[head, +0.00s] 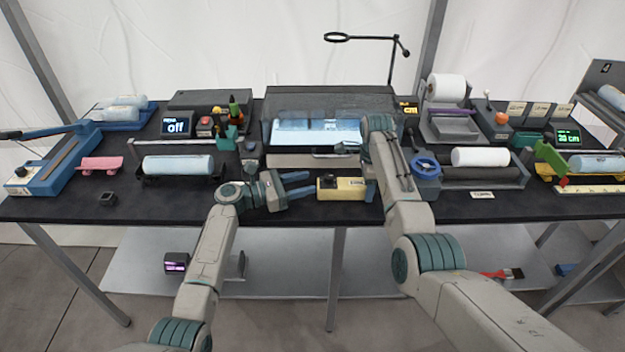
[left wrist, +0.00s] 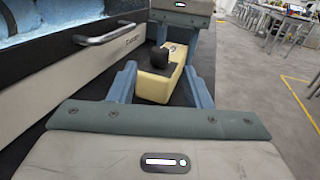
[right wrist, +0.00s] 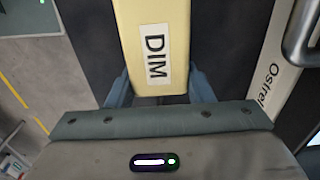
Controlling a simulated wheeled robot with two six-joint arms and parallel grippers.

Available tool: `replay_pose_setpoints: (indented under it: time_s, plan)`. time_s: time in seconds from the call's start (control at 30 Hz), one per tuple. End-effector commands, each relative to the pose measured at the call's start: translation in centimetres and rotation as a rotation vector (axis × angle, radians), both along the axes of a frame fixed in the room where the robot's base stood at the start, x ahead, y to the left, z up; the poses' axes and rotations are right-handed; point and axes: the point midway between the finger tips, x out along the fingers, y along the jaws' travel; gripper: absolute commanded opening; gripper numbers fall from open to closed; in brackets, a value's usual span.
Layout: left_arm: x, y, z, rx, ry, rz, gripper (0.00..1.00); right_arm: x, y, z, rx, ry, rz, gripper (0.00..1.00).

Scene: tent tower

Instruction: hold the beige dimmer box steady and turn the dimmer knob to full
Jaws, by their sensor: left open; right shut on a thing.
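The beige dimmer box (head: 350,184) lies on the dark table near its front edge, in front of the glass-fronted machine. Its black knob (head: 328,181) is on top at the left end; the left wrist view shows this knob (left wrist: 160,57) upright. My left gripper (head: 308,184) is open just left of the box, fingers pointing at the knob end. In the left wrist view the box (left wrist: 153,87) lies between its spread fingers. My right gripper (right wrist: 159,75) is shut on the box's right end, beside the DIM label (right wrist: 154,56). In the head view my right arm partly hides that end.
The machine with a handle bar (head: 318,158) stands right behind the box. A blue wheel device (head: 425,167) is close at the right. A roller stand with a pale cylinder (head: 178,165) is at the left.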

Motion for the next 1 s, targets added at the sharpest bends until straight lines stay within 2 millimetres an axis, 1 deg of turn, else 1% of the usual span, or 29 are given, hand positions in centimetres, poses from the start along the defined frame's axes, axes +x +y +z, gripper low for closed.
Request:
replay_pose_setpoints:
  time_s: [0.03,0.17,0.4,0.53,0.67,0.77,1.0]
  plan:
    - [-0.6,-0.1,-0.5,0.002,0.005,0.026,0.44,0.0,0.0,0.0,0.000,0.000,0.000,0.21]
    - [-2.1,0.0,-0.9,0.011,0.009,0.133,0.44,0.0,0.0,0.0,0.000,0.000,0.000,0.21]
    - [-4.6,1.1,-0.4,0.001,0.000,0.313,0.44,0.0,0.0,0.0,0.000,0.001,0.000,0.21]
    - [-5.1,1.3,-0.1,-0.006,-0.004,0.356,0.44,0.0,0.0,0.0,0.000,0.000,0.000,0.21]
    - [-4.3,0.5,0.1,-0.009,-0.004,0.364,0.44,0.0,0.0,0.0,0.000,0.000,0.000,0.21]
    - [-3.1,-0.7,0.2,-0.011,-0.004,0.362,0.44,0.0,0.0,0.0,0.000,0.000,0.000,0.21]
    - [0.4,-4.2,0.1,-0.011,-0.004,0.362,0.44,0.0,0.0,0.0,0.000,0.000,0.000,0.21]
